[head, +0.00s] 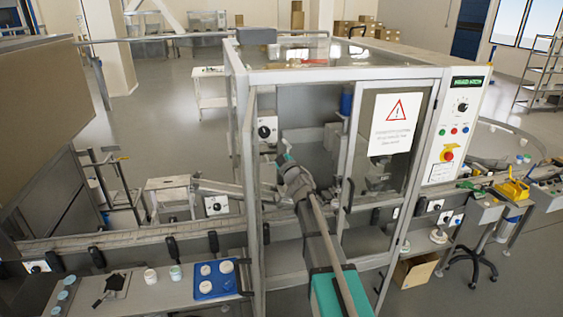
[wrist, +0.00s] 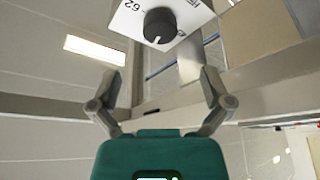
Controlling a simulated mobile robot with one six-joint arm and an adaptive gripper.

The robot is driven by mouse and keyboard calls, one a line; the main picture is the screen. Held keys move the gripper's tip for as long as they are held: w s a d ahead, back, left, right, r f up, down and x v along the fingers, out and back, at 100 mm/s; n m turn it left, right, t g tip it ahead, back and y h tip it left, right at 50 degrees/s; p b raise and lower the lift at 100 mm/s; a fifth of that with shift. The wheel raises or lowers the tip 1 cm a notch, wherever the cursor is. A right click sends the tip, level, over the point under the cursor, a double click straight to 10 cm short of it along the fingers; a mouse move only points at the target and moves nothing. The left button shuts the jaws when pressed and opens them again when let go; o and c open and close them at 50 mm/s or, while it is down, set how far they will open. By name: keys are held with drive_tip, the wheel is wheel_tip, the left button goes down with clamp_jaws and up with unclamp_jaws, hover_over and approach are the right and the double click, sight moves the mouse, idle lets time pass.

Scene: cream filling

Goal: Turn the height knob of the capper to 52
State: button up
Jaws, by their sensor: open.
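A round black knob (wrist: 159,26) sits on a white dial plate (wrist: 190,18) at the top of the wrist view. The number 62 is printed left of the knob; the marking on the right is cut off and unclear. A white mark on the knob points down in this view. My gripper (wrist: 160,75) is open and empty, its fingers spread below the knob and apart from it. In the head view, a knob on a white plate (head: 267,131) shows on the enclosure's left side, just above and left of my gripper's end, likely the same knob.
The framed glass enclosure (head: 246,190) surrounds my arm's end; its posts are close by. A door with a warning sign (head: 395,122) is to the right. A conveyor (head: 130,238) runs through. A blue tray (head: 216,293) with white jars stands at front left.

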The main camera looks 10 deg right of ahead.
drive_tip(key=shift+b+v, duration=0.5)
drive_tip(key=shift+v, duration=1.75)
drive_tip(key=s+d+f+m+g+h+b, duration=0.2)
drive_tip(key=s+f+m+g+h+b, duration=0.15)
drive_tip(key=f, duration=0.45)
drive_tip(key=s+d+f+m+g+h+b, duration=0.1)
drive_tip(key=s+f+m+g+h+b, duration=0.25)
drive_tip(key=f, duration=0.45)
drive_tip(key=s+d+f+m+g+h+b, duration=0.2)
drive_tip(key=s+f+m+g, duration=0.15)
drive_tip(key=f, duration=0.45)
drive_tip(key=s+a+f+g+y+b, duration=0.1)
drive_tip(key=s+a+f+g+b, duration=0.2)
drive_tip(key=s+f, duration=0.5)
drive_tip(key=s+a+f+g+y+b, duration=0.2)
drive_tip(key=s+a+f+g+b, duration=0.2)
drive_tip(key=s, duration=1)
wheel_tip(320, 180, down, 4)
drive_tip(key=a+m+g, duration=0.1)
drive_tip(key=a+g, duration=0.1)
drive_tip(key=g, duration=0.1)
